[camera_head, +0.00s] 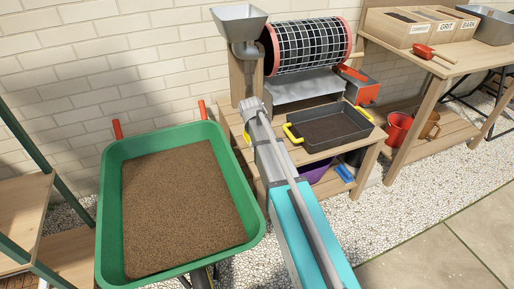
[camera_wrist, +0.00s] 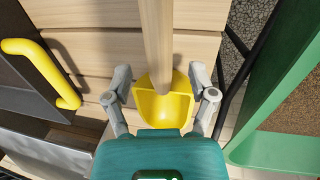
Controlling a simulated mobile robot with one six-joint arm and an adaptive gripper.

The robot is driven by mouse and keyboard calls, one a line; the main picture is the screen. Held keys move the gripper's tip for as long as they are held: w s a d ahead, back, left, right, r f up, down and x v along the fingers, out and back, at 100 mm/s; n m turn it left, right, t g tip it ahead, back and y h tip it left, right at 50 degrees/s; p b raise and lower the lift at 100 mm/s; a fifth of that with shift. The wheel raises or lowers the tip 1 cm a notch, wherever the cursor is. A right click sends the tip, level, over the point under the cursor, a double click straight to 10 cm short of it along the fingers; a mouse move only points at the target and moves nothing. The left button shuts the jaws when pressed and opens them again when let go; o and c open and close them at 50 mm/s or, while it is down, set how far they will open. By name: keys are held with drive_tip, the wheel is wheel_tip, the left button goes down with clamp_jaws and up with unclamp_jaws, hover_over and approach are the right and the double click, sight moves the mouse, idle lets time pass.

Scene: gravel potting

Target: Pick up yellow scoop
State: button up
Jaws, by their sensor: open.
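The yellow scoop (camera_wrist: 165,108) lies on the plank top of the wooden bench (camera_wrist: 112,18), in the middle of the wrist view. Its pale wooden handle (camera_wrist: 170,45) runs up to the top edge of that view. My gripper (camera_wrist: 160,78) is open, one finger on each side of the scoop and handle, with a gap visible on both sides. Whether a finger touches the scoop cannot be told. In the head view my gripper (camera_head: 254,106) is over the bench's left end, and only a sliver of yellow shows beside it; my arm hides most of the scoop.
A dark tray (camera_head: 330,128) with yellow handles stands right of my arm on the bench. A green wheelbarrow (camera_head: 112,200) of brown soil stands close on the left. A mesh drum sieve (camera_head: 310,45) and a metal hopper (camera_head: 239,22) rise behind.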

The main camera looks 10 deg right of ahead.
drive_tip(key=shift+d+f+b, duration=0.2)
drive_tip(key=shift+f+b, duration=0.5)
drive_tip(key=shift+f, duration=0.35)
clamp_jaws()
